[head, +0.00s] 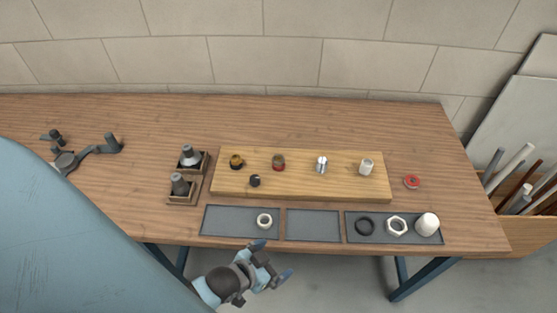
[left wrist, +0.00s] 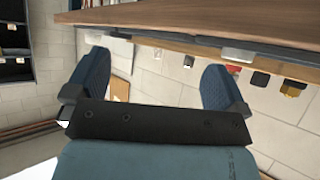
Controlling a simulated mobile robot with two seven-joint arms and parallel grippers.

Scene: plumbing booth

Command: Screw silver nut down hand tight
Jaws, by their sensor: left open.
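A silver fitting (head: 322,164) stands upright on the wooden board, right of its middle. It is too small to tell whether a separate nut sits on it. A pale hexagonal nut (head: 397,226) lies in the right grey tray. My left gripper (head: 272,260) is open and empty in front of the table's front edge, well apart from both. In the left wrist view its two blue fingers (left wrist: 152,80) are spread with nothing between them. My right gripper is in neither view.
The wooden board (head: 300,187) also carries brass, red-brown, black and white fittings. Grey trays (head: 313,226) line the front edge, holding a white ring, black ring and white cap. A red ring (head: 411,182) lies right of the board. Two small holders (head: 182,198) stand left.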

